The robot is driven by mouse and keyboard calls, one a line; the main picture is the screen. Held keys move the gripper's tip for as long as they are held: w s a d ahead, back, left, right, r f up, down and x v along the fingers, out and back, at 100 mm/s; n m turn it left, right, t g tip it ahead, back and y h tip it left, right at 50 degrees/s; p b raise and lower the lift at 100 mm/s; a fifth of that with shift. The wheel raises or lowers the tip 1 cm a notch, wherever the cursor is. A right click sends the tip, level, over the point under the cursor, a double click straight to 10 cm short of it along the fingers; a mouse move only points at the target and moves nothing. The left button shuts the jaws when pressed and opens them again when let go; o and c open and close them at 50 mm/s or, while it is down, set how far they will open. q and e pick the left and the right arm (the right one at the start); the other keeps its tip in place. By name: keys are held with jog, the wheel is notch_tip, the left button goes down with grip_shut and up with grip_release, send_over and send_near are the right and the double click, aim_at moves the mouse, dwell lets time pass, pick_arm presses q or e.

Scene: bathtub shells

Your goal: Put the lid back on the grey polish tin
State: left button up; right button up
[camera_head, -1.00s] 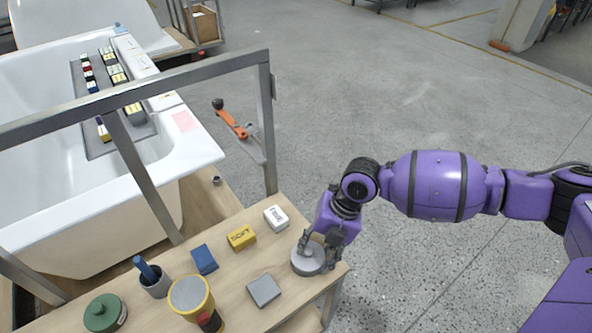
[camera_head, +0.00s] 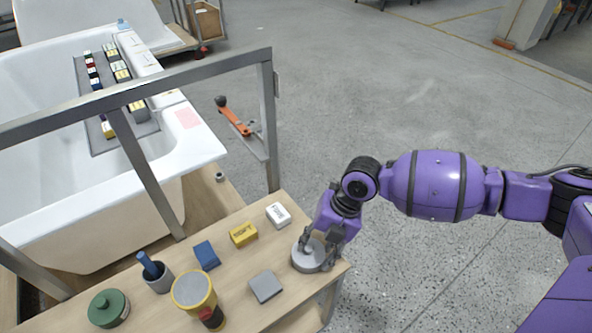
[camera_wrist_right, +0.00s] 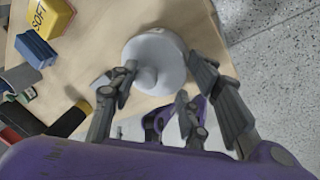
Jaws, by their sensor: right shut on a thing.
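The round grey polish tin (camera_head: 303,264) stands near the right end of the wooden bench top. My left gripper is not in view.
A grey block (camera_head: 266,286), white block (camera_head: 278,215), yellow block (camera_head: 243,234) and blue block (camera_head: 207,254) lie left of the tin. A metal rail (camera_head: 190,75) stands behind.

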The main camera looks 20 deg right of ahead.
jog(key=o, duration=1.6)
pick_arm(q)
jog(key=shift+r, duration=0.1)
pick_arm(e)
jog(key=shift+r, duration=0.1)
jog(key=shift+r+p, duration=1.6)
jog(key=shift+r, duration=0.85)
jog(key=shift+r+p, duration=0.4)
jog(key=shift+r, duration=0.65)
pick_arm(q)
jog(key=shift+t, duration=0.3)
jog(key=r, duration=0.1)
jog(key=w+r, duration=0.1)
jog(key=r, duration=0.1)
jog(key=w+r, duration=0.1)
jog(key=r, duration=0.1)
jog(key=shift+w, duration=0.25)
pick_arm(e)
jog(key=shift+f, duration=0.1)
